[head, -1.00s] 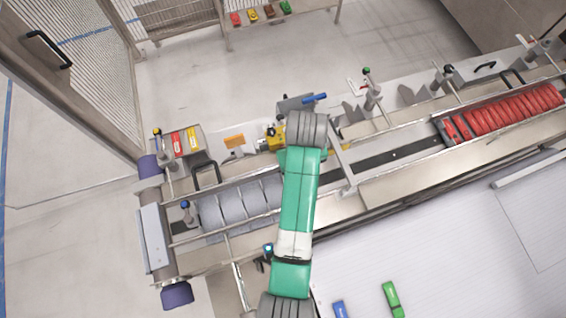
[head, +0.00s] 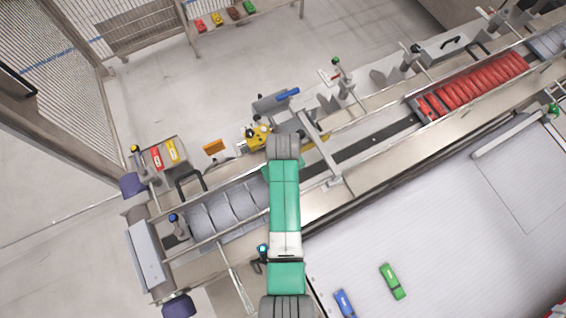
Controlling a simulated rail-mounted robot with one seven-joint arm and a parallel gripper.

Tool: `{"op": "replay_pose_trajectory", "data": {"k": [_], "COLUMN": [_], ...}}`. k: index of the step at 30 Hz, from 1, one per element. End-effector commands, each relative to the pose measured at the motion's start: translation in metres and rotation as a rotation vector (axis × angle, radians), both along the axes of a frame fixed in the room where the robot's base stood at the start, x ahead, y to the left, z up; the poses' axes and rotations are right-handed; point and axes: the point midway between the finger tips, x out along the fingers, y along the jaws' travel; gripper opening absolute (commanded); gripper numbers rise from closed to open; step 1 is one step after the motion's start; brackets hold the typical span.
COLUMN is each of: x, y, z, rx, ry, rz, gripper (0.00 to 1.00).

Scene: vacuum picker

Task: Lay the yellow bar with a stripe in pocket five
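A yellow bar (head: 172,151) with a pale mark lies beside a red bar (head: 156,158) on a small stand at the left end of the conveyor. Another yellow bar (head: 217,19) lies on the far shelf; its markings are too small to read. Grey pockets (head: 237,203) line the left part of the conveyor; their numbers cannot be read, and my arm hides some of this stretch. My green and white arm reaches over the conveyor, its grey wrist above the belt's middle. My gripper is hidden under the wrist, so I cannot see whether it holds anything.
A yellow device (head: 258,136) stands just left of my wrist. Red dividers (head: 478,85) fill a right stretch of the conveyor. Posts and rails edge the belt. A green bar (head: 392,281) and a blue bar (head: 344,303) lie on the pale surface in front, which is mostly clear.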

Motion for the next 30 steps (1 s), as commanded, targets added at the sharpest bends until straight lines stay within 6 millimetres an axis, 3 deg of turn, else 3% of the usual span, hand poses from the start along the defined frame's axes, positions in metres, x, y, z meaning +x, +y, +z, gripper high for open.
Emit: {"op": "replay_pose_trajectory", "data": {"k": [14,15,17,26,30], "x": [0.0,0.0,0.0,0.0,0.001], "y": [0.0,0.0,0.0,0.0,0.0], "z": [-0.012,-0.012,-0.012,-0.009,0.011], "rx": [0.0,0.0,0.0,0.0,0.001], "ry": [0.0,0.001,0.001,0.0,-0.003], "rz": [0.0,0.0,0.0,0.0,0.0], "gripper": [0.03,0.36,0.48,0.5,0.5]}}
